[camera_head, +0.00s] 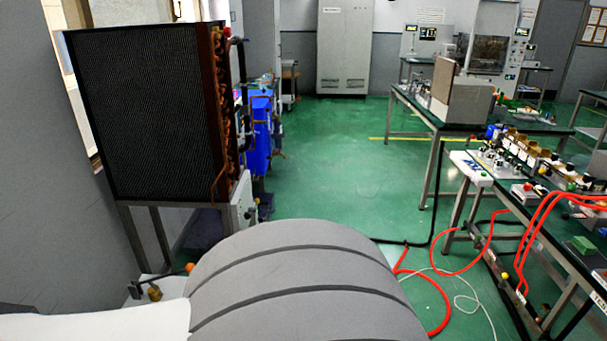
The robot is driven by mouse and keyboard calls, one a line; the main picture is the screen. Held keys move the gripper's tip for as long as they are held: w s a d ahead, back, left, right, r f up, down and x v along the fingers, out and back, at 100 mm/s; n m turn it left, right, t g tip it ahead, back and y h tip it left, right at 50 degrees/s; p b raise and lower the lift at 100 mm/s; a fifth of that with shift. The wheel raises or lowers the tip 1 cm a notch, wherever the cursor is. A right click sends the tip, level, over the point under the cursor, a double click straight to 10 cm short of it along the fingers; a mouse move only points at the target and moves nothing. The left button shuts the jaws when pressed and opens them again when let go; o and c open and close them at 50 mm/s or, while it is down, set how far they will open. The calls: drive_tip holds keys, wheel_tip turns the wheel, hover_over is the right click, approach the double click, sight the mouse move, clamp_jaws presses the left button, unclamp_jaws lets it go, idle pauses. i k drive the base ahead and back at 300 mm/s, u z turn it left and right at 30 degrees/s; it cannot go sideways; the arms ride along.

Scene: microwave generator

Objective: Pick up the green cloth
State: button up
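A small green item (583,246) lies on the near right workbench, close to the right edge of the picture. It looks like a folded block, and it is too small to tell for sure that it is cloth. No other thing that looks like a green cloth stands out. My gripper is not in view, so its distance from the green item and its opening cannot be seen.
A large rounded grey form with dark bands (290,275) fills the lower middle. A finned black unit (140,115) stands at left. Red hoses (440,312) and a white cable (480,318) lie on the floor by the right bench (540,225). Green floor (345,165) is open beyond.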

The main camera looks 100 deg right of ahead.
sight(582, 244)
drive_tip(key=u, duration=4.85)
drive_tip(key=i, duration=0.1)
drive_tip(key=u, duration=2.2)
drive_tip(key=i, duration=3.05)
drive_tip(key=z, duration=0.3)
